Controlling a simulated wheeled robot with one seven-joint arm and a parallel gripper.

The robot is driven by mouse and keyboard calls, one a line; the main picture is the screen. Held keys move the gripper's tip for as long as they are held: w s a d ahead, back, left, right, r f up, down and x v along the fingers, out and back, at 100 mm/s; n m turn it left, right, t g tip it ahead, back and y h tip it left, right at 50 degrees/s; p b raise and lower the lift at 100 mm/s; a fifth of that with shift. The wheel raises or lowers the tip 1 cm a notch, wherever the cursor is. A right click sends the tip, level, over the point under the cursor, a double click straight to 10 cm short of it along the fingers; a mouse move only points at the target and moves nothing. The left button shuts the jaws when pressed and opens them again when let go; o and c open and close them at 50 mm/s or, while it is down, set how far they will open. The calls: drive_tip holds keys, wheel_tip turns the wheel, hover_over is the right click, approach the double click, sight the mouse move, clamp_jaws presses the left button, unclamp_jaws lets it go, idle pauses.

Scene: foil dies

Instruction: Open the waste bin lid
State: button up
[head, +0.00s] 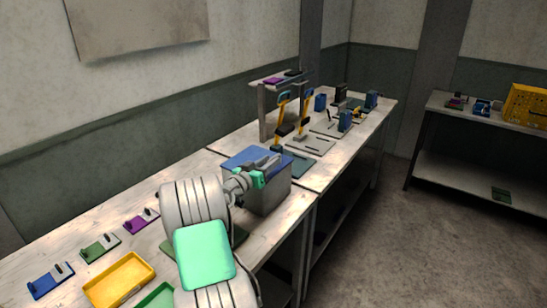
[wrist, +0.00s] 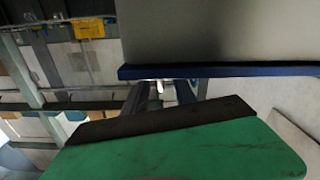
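The waste bin is a grey box (head: 272,196) with a flat blue lid (head: 243,157), standing on the workbench in the head view. The lid lies level on the box and looks closed. My gripper (head: 268,163) is at the lid, partly covering its front right part. In the wrist view, a dark blue edge (wrist: 225,71) that looks like the lid's rim crosses beside a grey wall. My gripper's dark fingers (wrist: 160,92) stand apart with a gap between them, close to that edge. I cannot tell whether they touch the lid.
A yellow tray (head: 120,280) and small blue, green and purple dies lie at the front left. Behind the bin are a stand (head: 264,108) and yellow-handled tools. A shelf table (head: 480,118) with a yellow crate (head: 528,108) stands right. Open floor (head: 400,240) lies between.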

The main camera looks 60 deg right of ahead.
sight(274, 157)
drive_tip(key=shift+s+d, duration=0.2)
drive_tip(key=shift+d, duration=1.35)
drive_tip(key=shift+c, duration=0.3)
clamp_jaws()
